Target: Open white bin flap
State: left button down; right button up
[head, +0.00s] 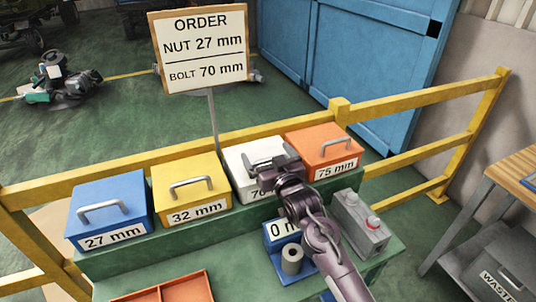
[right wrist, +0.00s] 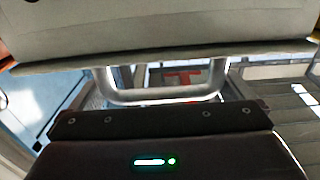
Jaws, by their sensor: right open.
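The white bin (head: 238,158) stands third from the left in the row, its "70" label partly covered by my right arm. My right gripper (head: 266,163) is open at the front of this bin, over the handle area. In the right wrist view the bin's pale flap (right wrist: 170,38) fills the top, and its metal handle (right wrist: 165,97) hangs just in front of my dark gripper body (right wrist: 160,122). The flap looks shut in the head view. I cannot tell whether the fingers touch the handle. My left gripper is not in view.
Blue (head: 110,190), yellow (head: 190,175) and orange (head: 320,140) bins stand in the same row on a green shelf. An order sign (head: 200,48) rises behind. A grey box with a red button (head: 360,225) and an orange tray (head: 165,290) are in front. A yellow rail (head: 420,155) runs behind.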

aim_at(261, 155)
jog(key=c, duration=1.1)
jog(key=shift+o, duration=0.2)
jog(key=shift+w+r+p, duration=0.1)
jog(key=shift+r+p, duration=0.2)
jog(key=shift+p, duration=0.15)
jog(key=w+a+r+g+h+p, duration=0.1)
jog(key=w+r+g+p, duration=0.3)
jog(key=p, duration=0.6)
notch_tip(261, 155, up, 2)
jog(key=shift+w+a+r+p, duration=0.25)
jog(key=shift+w+a+p, duration=0.05)
jog(key=shift+w+p, duration=0.05)
jog(key=o, duration=1)
jog(key=shift+f, duration=0.1)
jog(key=shift+o, duration=0.3)
jog(key=shift+w+f, duration=0.1)
jog(key=shift+w, duration=0.05)
